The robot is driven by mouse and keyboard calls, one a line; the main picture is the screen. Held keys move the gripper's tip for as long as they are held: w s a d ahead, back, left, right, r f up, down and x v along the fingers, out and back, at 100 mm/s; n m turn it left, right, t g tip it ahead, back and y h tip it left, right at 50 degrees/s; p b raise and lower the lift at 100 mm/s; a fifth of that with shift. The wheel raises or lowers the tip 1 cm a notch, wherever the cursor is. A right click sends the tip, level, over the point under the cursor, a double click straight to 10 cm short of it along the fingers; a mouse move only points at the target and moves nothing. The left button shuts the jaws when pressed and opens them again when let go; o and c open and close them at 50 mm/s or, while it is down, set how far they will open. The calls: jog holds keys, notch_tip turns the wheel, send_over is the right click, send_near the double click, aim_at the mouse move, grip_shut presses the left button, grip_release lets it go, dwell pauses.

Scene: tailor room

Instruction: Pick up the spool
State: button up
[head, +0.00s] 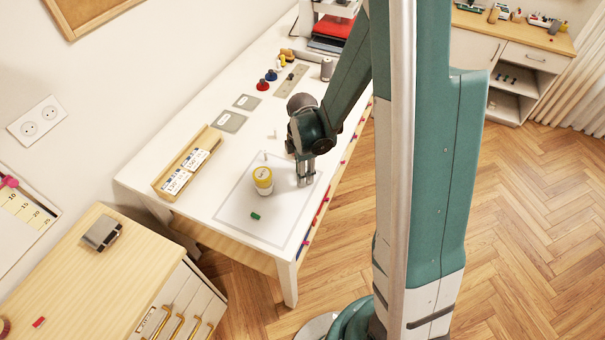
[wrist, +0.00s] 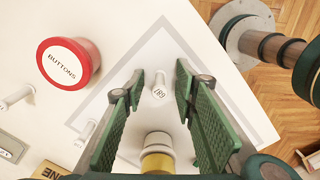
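My gripper (head: 306,182) points down just above the white table, inside the grey outlined square, and its fingers stand apart in the wrist view (wrist: 162,72). A small white spool-like piece (wrist: 159,90) with a dark printed mark shows between the fingertips in the wrist view; I see no finger closed on it. A white-topped yellow piece (wrist: 157,155) shows lower between the fingers, cut off by the gripper body. In the head view, a small green spool-like piece (head: 255,216) lies left of my gripper on the table.
A yellow-and-white jar (head: 263,186) stands left of my gripper. A red-rimmed BUTTONS container (wrist: 68,62) shows in the wrist view. A wooden box (head: 160,187) with labels sits at the table's left edge. Red and blue pieces (head: 266,80) stand farther back.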

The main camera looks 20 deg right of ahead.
jog(key=c, duration=0.6)
jog(key=shift+c, duration=0.2)
jog(key=shift+r, duration=0.1)
notch_tip(320, 180, up, 10)
dwell(0.6)
dwell(0.6)
